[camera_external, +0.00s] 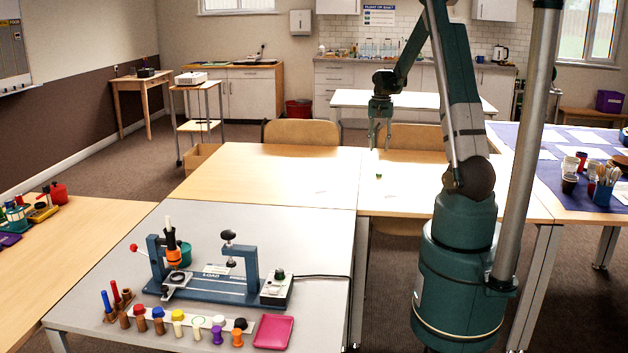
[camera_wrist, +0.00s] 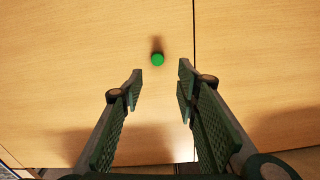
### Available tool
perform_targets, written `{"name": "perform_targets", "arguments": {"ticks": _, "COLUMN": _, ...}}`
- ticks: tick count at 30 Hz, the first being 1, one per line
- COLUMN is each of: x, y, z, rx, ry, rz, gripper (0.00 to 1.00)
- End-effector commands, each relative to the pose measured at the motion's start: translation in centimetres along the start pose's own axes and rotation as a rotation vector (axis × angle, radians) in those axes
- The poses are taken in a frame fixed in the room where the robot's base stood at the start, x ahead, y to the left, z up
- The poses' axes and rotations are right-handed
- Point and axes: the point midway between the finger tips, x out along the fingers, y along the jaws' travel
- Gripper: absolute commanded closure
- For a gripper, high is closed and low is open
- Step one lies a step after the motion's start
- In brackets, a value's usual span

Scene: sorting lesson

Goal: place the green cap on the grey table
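The green cap (camera_wrist: 158,60) lies on the bare light wood table, near a dark seam, in the wrist view. It shows as a small green spot on the wood table in the external view (camera_external: 378,176). My gripper (camera_external: 380,140) hangs above the wood table. In the wrist view my gripper (camera_wrist: 160,77) is open and empty, and the cap shows just past its fingertips, roughly in line with the gap. The grey table (camera_external: 108,265) stands at front left in the external view, against the wood tables.
On the grey table stand a blue press fixture (camera_external: 215,287), a row of coloured caps and pegs on a white strip (camera_external: 258,322), and a pink tray (camera_external: 274,332). The grey table's back part is clear. A blue-covered table (camera_external: 540,150) with cups is at right.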

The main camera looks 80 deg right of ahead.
Motion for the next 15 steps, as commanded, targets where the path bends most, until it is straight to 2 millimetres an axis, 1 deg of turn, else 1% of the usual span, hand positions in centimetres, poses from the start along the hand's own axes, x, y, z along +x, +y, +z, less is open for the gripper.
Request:
{"name": "perform_targets", "arguments": {"ticks": 5, "x": -1.7, "y": -2.4, "z": 2.3, "rx": -0.053, "ry": 0.015, "rz": -0.008, "gripper": 0.68}}
{"name": "perform_targets", "arguments": {"ticks": 8, "x": -3.1, "y": -4.4, "z": 4.4, "rx": -0.101, "ry": 0.031, "rz": -0.016, "gripper": 0.68}}
{"name": "perform_targets", "arguments": {"ticks": 11, "x": -4.9, "y": -6.6, "z": 7.0, "rx": -0.156, "ry": 0.048, "rz": -0.026, "gripper": 0.68}}
{"name": "perform_targets", "arguments": {"ticks": 15, "x": -7.3, "y": -9.6, "z": 11.2, "rx": -0.243, "ry": 0.074, "rz": -0.043, "gripper": 0.68}}
